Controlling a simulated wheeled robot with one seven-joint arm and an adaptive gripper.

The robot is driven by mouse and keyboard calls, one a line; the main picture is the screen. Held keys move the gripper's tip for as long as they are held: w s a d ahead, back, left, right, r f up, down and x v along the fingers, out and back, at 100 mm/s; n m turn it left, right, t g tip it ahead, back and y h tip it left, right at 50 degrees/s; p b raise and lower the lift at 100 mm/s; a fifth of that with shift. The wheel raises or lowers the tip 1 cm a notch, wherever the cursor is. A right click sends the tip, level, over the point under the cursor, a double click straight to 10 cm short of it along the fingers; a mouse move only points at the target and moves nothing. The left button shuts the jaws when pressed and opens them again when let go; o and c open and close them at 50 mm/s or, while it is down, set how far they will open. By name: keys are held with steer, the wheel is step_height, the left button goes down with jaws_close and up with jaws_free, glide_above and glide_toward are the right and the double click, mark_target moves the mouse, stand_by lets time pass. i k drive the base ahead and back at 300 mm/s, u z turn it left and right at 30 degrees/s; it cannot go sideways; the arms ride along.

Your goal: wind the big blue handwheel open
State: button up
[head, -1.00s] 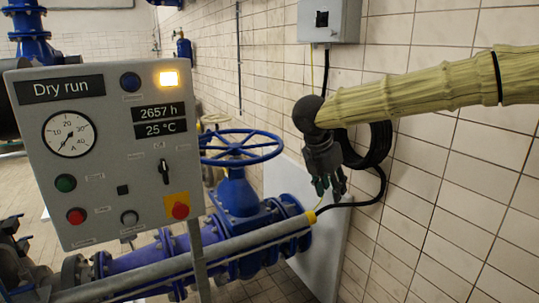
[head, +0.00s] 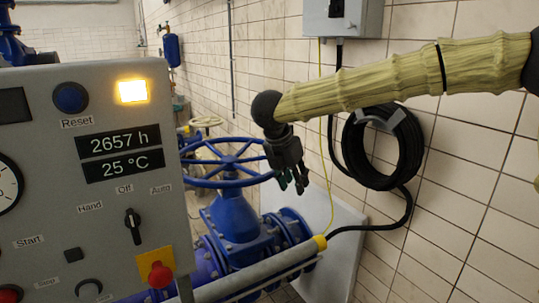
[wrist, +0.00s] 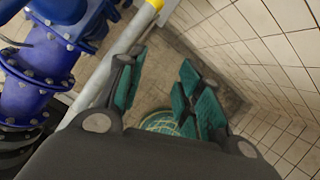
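The big blue handwheel (head: 229,162) lies roughly level on top of a blue valve (head: 240,215) in the head view, right of the control panel. My gripper (head: 292,182) hangs fingers-down at the wheel's right side and covers part of its rim in the picture. I cannot tell whether it touches the rim. In the wrist view my gripper (wrist: 160,90) is open, its green-padded fingers apart with nothing between them. The wheel rim is not clearly visible there. The blue valve flange and pipe (wrist: 40,70) show at its left.
A grey control panel (head: 80,235) stands close at the left, with a lit yellow lamp (head: 133,91). A grey pipe (head: 245,280) runs below the wheel. A black hose coil (head: 382,150) hangs on the tiled wall at the right, under a grey box (head: 342,18).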

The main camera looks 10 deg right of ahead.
mark_target(228, 163)
steer(key=i, duration=0.95)
